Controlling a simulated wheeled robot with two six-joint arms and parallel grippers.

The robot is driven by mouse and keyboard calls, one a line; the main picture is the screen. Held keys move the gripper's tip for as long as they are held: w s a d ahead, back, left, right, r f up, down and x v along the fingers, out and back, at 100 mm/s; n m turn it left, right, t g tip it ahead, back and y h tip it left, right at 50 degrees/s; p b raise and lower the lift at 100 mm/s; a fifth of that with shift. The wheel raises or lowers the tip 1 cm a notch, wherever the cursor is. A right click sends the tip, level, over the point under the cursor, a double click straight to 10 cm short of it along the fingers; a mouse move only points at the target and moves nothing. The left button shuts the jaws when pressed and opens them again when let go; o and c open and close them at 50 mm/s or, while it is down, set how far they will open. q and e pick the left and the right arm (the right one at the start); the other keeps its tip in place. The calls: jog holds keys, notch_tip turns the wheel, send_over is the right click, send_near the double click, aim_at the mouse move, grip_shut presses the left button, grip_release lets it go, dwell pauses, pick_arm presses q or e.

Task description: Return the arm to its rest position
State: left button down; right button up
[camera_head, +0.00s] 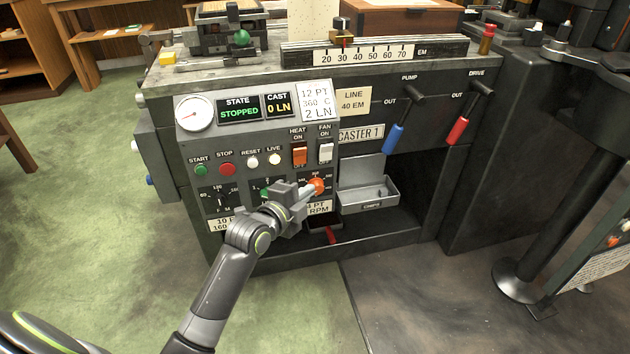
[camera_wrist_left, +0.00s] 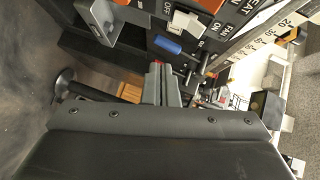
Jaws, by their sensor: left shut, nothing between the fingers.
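My left arm comes in from the lower left in the head view. Its gripper (camera_head: 308,190) is shut and empty, with its tips in front of the orange knob (camera_head: 317,187) at the lower right of the control panel. I cannot tell whether the tips touch the knob. In the left wrist view the closed fingers (camera_wrist_left: 157,84) show with nothing between them. The caster machine's panel (camera_head: 228,153) reads STOPPED and CAST 0 LN. The gripper and wrist partly hide the lower dials and their labels. My right gripper is not in view.
The open chips tray (camera_head: 368,197) juts out just right of my gripper. The blue pump handle (camera_head: 393,138) and red drive handle (camera_head: 457,131) hang farther right. A round-based post (camera_head: 517,281) stands at the right. The green floor (camera_head: 90,240) at left is clear.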

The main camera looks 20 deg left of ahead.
pick_arm(q)
jog(key=shift+s+a, duration=0.1)
jog(key=shift+s, duration=0.5)
